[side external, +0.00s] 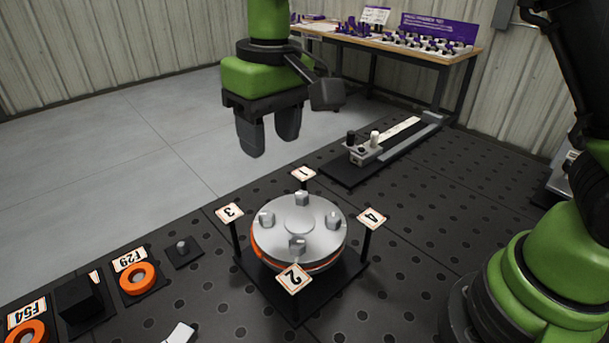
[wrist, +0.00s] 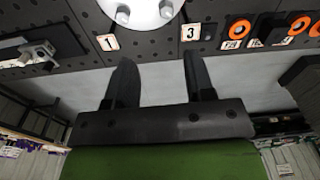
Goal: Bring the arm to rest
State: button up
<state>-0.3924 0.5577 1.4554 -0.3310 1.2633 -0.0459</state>
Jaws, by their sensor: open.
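My gripper (side external: 268,138) hangs in the air beyond the round flange, in the upper middle of the side view. Its two dark fingers point down and stand apart, with nothing between them. In the wrist view my gripper (wrist: 158,75) also shows open and empty. My green arm rises from it out of the top of the side view.
A silver flange (side external: 300,226) with several bolts sits on a black stand, ringed by numbered tags 1 to 4. Orange rings (side external: 137,278) lie at the lower left. A slide fixture (side external: 375,150) lies behind right. A bench (side external: 400,43) stands at the back.

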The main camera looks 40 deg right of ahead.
jog(key=s+d+r+m+t, duration=0.2)
jog(key=s+d+r+t, duration=0.1)
jog(key=s, duration=0.6)
jog(key=s+d+r+m+t+y, duration=0.1)
jog(key=s+d+r+m+t, duration=0.1)
jog(key=s+d+r, duration=0.3)
jog(key=s+d+t, duration=0.1)
jog(key=s+d, duration=0.2)
jog(key=s, duration=0.1)
jog(key=shift+s+d+r+m+t+y, duration=0.15)
jog(key=shift+s+r+m+t+y, duration=0.15)
jog(key=shift+s+m+t, duration=0.1)
dwell(1.3)
